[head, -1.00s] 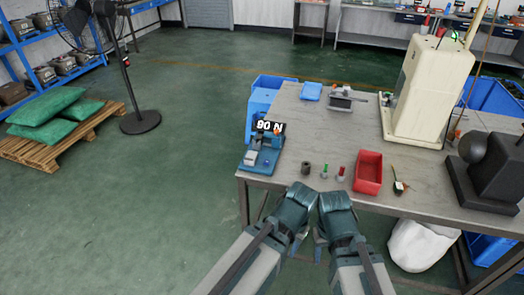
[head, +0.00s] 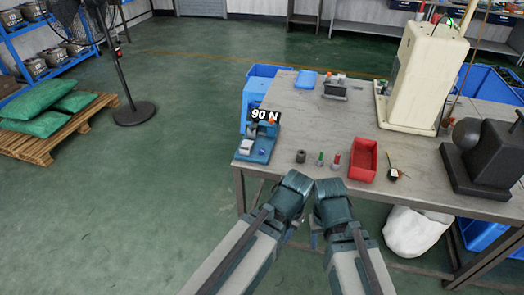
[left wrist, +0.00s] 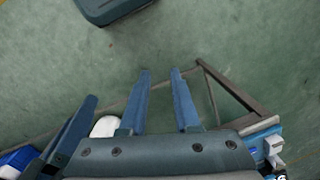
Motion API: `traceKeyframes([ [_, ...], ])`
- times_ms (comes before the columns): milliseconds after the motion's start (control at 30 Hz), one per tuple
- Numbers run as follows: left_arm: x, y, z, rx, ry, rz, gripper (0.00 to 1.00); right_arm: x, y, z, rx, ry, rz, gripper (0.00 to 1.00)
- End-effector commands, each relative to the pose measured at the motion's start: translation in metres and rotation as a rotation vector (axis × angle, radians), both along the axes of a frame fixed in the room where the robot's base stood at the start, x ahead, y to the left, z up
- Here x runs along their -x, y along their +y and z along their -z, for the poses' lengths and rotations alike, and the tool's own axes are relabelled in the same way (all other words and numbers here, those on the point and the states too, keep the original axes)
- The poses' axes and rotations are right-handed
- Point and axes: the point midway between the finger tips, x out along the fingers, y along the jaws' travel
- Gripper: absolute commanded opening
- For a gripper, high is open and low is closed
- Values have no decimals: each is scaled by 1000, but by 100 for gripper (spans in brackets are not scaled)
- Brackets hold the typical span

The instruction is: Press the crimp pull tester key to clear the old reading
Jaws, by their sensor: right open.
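The crimp pull tester (head: 259,147) is a small blue device at the table's front left corner, with a black display (head: 265,115) reading 90 N above it. A small violet spot (head: 262,153) shows on its base; I cannot tell whether it is the key. Part of the tester shows at the lower right of the left wrist view (left wrist: 272,148). My left gripper (left wrist: 160,72) is open and empty over the floor, in front of the table. My right gripper (head: 320,222) is open beside it, its fingers mostly hidden under its wrist. Both are apart from the tester.
On the table (head: 310,120) stand a dark cylinder (head: 301,156), green and red small parts (head: 337,160), a red tray (head: 363,160), a cream machine (head: 418,75) and a dark block (head: 482,155). A blue bin (head: 254,97) stands behind the tester.

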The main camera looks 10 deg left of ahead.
Motion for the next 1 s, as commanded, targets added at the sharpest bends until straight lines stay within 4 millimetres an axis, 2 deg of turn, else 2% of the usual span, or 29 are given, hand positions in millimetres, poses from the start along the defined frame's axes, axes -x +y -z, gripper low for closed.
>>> traceKeyframes([
  [33, 0, 0, 0, 0, 0, 0, 19, 0, 0, 0, 0, 0, 0, 50],
  [133, 0, 0, 0, 0, 0, 0, 1, 0, 0, 0, 0, 0, 0, 50],
  [167, 0, 0, 0, 0, 0, 0, 0, 0, 0, 0, 0, 0, 0, 50],
  [1000, 0, 0, 0, 0, 0, 0, 0, 0, 0, 0, 0, 0, 0, 50],
])
